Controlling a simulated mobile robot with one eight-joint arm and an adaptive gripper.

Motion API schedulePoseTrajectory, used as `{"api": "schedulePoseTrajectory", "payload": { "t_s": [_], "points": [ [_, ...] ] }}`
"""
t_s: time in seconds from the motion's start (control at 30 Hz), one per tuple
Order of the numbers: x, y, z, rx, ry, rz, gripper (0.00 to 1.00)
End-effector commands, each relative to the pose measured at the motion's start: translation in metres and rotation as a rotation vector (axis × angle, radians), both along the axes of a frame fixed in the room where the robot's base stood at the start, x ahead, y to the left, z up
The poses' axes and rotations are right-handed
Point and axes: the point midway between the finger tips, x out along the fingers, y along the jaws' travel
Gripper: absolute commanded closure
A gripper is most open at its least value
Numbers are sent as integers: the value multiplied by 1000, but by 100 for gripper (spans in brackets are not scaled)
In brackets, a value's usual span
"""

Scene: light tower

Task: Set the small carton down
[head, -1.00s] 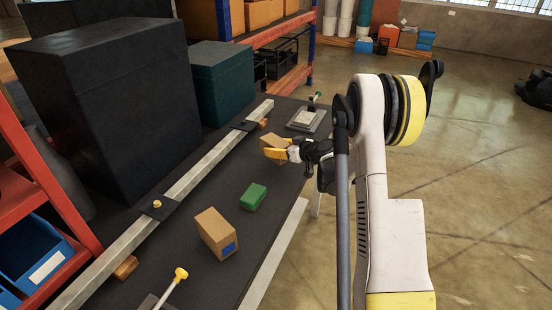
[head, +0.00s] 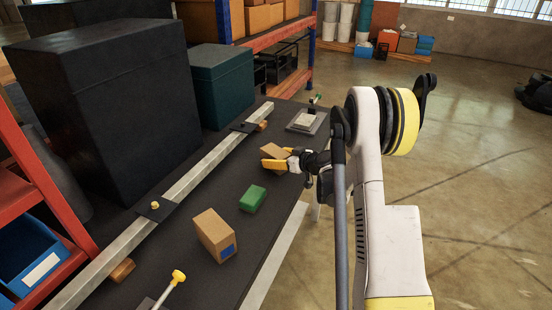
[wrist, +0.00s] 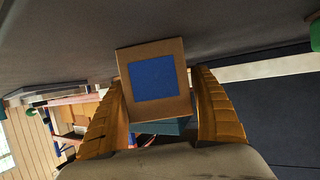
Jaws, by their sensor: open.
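The small carton (head: 273,152) is a brown box on the dark bench top (head: 225,180), near the bench's right edge. My gripper (head: 272,164) has yellow fingers and is open around it, partly hiding it in the head view. In the wrist view the carton (wrist: 154,80) shows a blue square on its near face and lies between the two fingers (wrist: 157,112). The left finger is very close to its side; contact cannot be told. The carton appears to rest on the bench surface.
A green box (head: 252,198) and a larger brown carton (head: 214,236) with a blue patch stand nearer on the bench. A metal rail (head: 205,168) runs along its left side. A grey device (head: 305,121) sits at the far end. Large dark (head: 105,105) and teal (head: 219,82) boxes stand left.

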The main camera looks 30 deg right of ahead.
Motion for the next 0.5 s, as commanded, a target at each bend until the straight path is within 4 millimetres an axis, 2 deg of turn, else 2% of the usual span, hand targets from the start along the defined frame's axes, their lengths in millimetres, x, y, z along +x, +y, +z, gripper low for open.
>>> {"api": "schedulePoseTrajectory", "payload": {
  "t_s": [0.07,0.17,0.5],
  "points": [
    [0,0,5,0,0,0,27],
    [-13,-4,11,1,0,-2,27],
    [-81,-23,40,0,0,-2,27]
  ]
}}
